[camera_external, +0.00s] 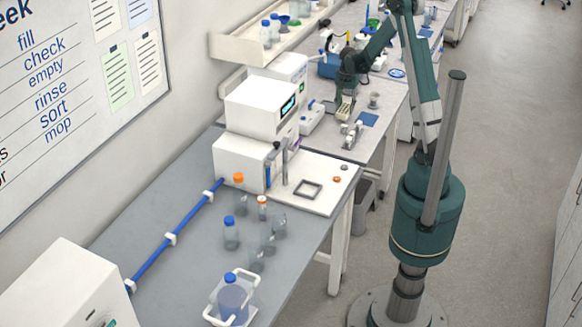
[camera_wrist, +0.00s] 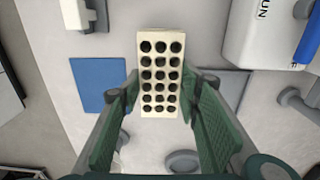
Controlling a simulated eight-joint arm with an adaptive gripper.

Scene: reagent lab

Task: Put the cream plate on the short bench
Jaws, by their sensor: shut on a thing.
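The cream plate (camera_wrist: 161,75), a block with rows of dark round wells, is between the fingers of my gripper (camera_wrist: 158,95) in the wrist view. My gripper is shut on its sides. In the external view my gripper (camera_external: 346,99) holds the cream plate (camera_external: 343,113) over the farther bench (camera_external: 388,107); the gap below it is hard to judge. The nearer bench (camera_external: 180,268) has a grey top with a pale section at its far end. Which bench is called short is not certain from the pictures.
A blue mat (camera_external: 367,119) and a small grey device (camera_external: 352,135) lie near my gripper. White instruments (camera_external: 262,107) stand at the wall. On the nearer bench are several bottles (camera_external: 231,233), a square frame (camera_external: 308,189) and a white carrier (camera_external: 213,308). Its grey left area is clear.

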